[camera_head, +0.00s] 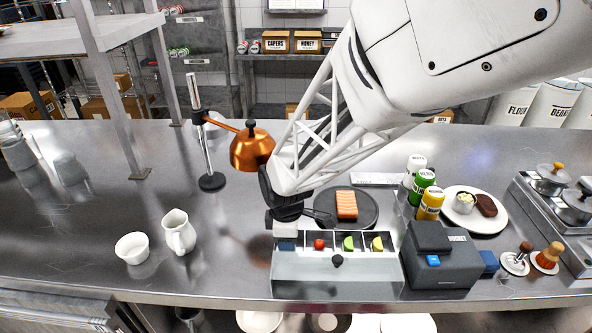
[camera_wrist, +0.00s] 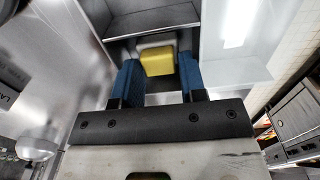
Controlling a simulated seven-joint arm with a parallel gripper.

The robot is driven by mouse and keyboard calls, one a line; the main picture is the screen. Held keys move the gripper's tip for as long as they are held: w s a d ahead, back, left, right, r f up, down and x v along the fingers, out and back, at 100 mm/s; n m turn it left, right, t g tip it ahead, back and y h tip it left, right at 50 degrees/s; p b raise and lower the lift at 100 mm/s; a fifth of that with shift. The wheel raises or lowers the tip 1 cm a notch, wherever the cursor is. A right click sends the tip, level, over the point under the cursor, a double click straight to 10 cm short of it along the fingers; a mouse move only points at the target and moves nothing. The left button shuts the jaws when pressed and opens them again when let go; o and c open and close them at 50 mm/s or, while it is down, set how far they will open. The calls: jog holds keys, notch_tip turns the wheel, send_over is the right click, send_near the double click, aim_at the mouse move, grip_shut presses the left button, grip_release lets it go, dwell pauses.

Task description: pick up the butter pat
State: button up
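The butter pat (camera_wrist: 157,62) is a yellow block in the wrist view, in a grey-walled compartment and lying partly on something pale. My gripper (camera_wrist: 160,80) has blue fingers spread apart, one on each side of the pat's near end. A narrow gap shows at the right finger; I cannot tell whether the left one touches the pat. In the head view my gripper (camera_head: 286,243) points down into the leftmost compartment of the steel condiment bin (camera_head: 335,277). The pat is hidden there by my gripper and the bin.
Other compartments hold a red piece (camera_head: 319,244), a green piece (camera_head: 348,243) and a yellow piece (camera_head: 377,244). Behind is a dark round plate with an orange slab (camera_head: 346,205). A dark grey device (camera_head: 443,262) stands right of the bin.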

jog(key=c, duration=0.4)
jog(key=shift+o, duration=0.2)
jog(key=shift+r, duration=0.2)
jog(key=shift+r, duration=0.55)
notch_tip(320, 180, up, 2)
jog(key=shift+r, duration=0.1)
jog(key=s+d, duration=0.3)
jog(key=s, duration=0.4)
jog(key=s+d+r, duration=0.1)
jog(key=s+d, duration=0.2)
jog(key=s, duration=0.4)
jog(key=shift+s+d+r, duration=0.15)
jog(key=shift+s+d, duration=0.15)
